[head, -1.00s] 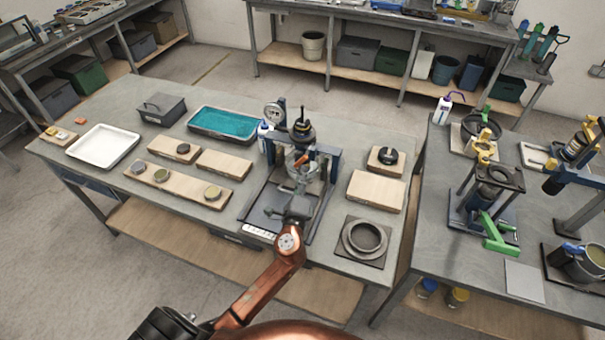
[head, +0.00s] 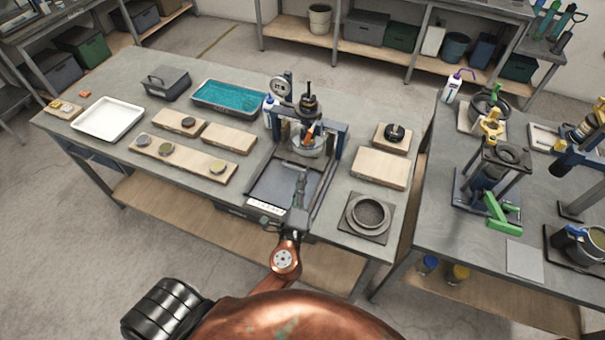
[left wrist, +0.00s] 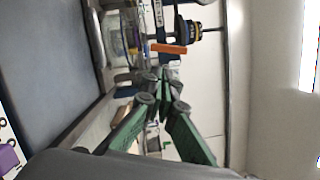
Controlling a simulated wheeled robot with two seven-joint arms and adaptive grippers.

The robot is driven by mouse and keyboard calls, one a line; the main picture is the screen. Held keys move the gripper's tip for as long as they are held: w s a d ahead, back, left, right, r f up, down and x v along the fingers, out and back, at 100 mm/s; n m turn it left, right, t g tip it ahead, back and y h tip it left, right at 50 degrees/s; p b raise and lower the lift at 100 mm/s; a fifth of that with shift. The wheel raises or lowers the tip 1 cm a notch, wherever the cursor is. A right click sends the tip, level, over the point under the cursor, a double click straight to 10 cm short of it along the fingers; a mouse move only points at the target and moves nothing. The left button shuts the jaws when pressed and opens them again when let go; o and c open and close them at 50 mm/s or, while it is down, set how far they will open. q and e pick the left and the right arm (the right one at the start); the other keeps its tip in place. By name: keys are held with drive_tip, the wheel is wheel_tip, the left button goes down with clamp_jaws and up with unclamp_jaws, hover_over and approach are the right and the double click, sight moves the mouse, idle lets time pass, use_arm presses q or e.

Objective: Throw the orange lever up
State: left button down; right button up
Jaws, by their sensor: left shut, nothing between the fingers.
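The orange lever (head: 309,131) is on the dark blue lever frame (head: 340,140) at the back middle of the near table. It stands steeply, close to upright, and shows as an orange bar in the left wrist view (left wrist: 168,48), which is turned on its side. My left gripper (head: 302,172) is shut and empty. It is on the near side of the lever, over the frame's base plate, apart from the lever. Its green fingers meet at the tips (left wrist: 164,74) in the left wrist view. The lever's pivot is too small to make out. My right gripper is not in view.
Left of the frame are a teal-filled tray (head: 195,93), a white tray (head: 83,125) and wooden boards (head: 200,174). To its right are a wooden block (head: 380,168) and a ring on a plate (head: 350,228). A second table (head: 437,175) with other fixtures stands further right.

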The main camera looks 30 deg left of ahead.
use_arm(q)
drive_tip(key=shift+n, duration=0.9)
drive_tip(key=w+d+p, duration=0.2)
drive_tip(key=d+p, duration=0.3)
drive_tip(key=shift+w, duration=0.4)
drive_tip(key=shift+w+a+p, duration=0.1)
drive_tip(key=shift+p, duration=0.2)
drive_tip(key=w+a+r+p, duration=0.1)
drive_tip(key=w+a+p, duration=0.2)
drive_tip(key=w+a, duration=0.4)
drive_tip(key=shift+x, duration=0.8)
drive_tip(key=shift+s+a+r, duration=0.1)
